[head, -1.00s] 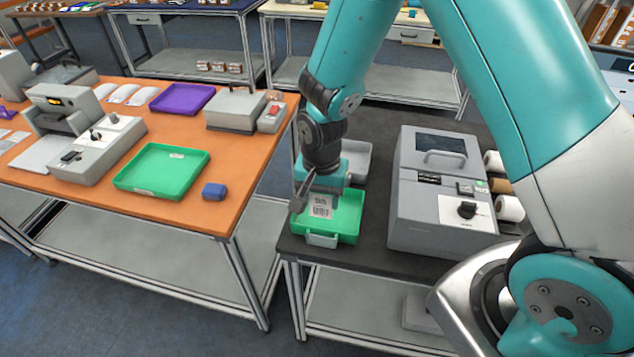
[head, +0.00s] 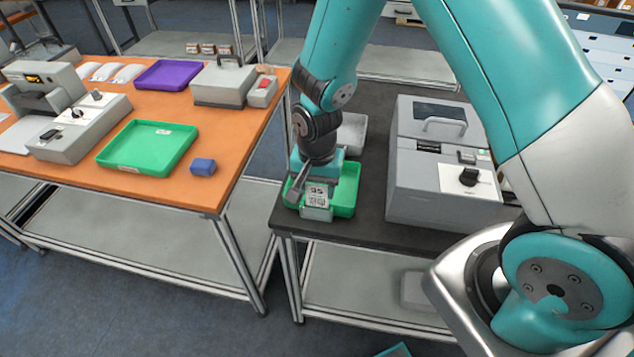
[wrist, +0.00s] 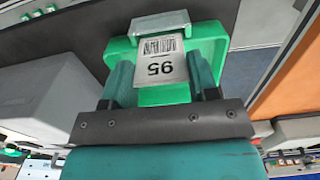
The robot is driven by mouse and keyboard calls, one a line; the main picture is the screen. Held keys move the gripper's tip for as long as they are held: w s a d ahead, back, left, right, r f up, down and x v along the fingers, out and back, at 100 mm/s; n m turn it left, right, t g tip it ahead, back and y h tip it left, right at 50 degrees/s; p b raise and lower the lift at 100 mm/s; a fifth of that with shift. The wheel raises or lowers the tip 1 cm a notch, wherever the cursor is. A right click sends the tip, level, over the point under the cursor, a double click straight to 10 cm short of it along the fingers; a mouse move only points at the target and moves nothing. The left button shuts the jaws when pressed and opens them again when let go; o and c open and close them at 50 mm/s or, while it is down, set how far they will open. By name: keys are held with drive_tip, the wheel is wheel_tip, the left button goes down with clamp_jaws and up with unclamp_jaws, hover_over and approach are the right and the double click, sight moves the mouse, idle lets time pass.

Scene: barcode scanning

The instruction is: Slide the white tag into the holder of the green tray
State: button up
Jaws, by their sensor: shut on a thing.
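The white tag (head: 316,192), printed with a barcode and the number 95, is held by my gripper (head: 318,180). The tag also shows in the wrist view (wrist: 160,68), between the two teal fingers, barcode end toward the holder. The green tray (head: 346,204) stands on the dark table, under my gripper. Its grey holder (head: 316,214) sits on the front wall and shows at the top of the wrist view (wrist: 158,22). The tag's front edge meets or overlaps the holder's edge; I cannot tell whether it is inside the slot.
The orange table (head: 222,190) at left holds another green tray (head: 148,148), a blue block (head: 203,167) and a purple tray (head: 176,74).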

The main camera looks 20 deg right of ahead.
sight(317, 185)
drive_tip(key=shift+f, duration=0.55)
drive_tip(key=o, duration=1)
wheel_tip(317, 185, up, 18)
drive_tip(key=b, duration=0.2)
drive_tip(key=shift+f+b, duration=0.25)
drive_tip(key=shift+b, duration=0.15)
drive_tip(key=s+a+r+n+y, duration=0.1)
drive_tip(key=s+r+n, duration=0.1)
drive_tip(key=s+n, duration=0.2)
drive_tip(key=s+a+r+n+y, duration=0.1)
drive_tip(key=s+a+r+n, duration=0.1)
drive_tip(key=s+n, duration=0.3)
drive_tip(key=s+a+r+n+y, duration=0.1)
drive_tip(key=s+r+n+y, duration=0.1)
drive_tip(key=s+n, duration=0.3)
drive_tip(key=shift+s+a+r, duration=0.1)
drive_tip(key=shift+s+a, duration=0.05)
drive_tip(key=shift+s, duration=0.95)
drive_tip(key=shift+s+a+r, duration=0.1)
drive_tip(key=shift+s, duration=1)
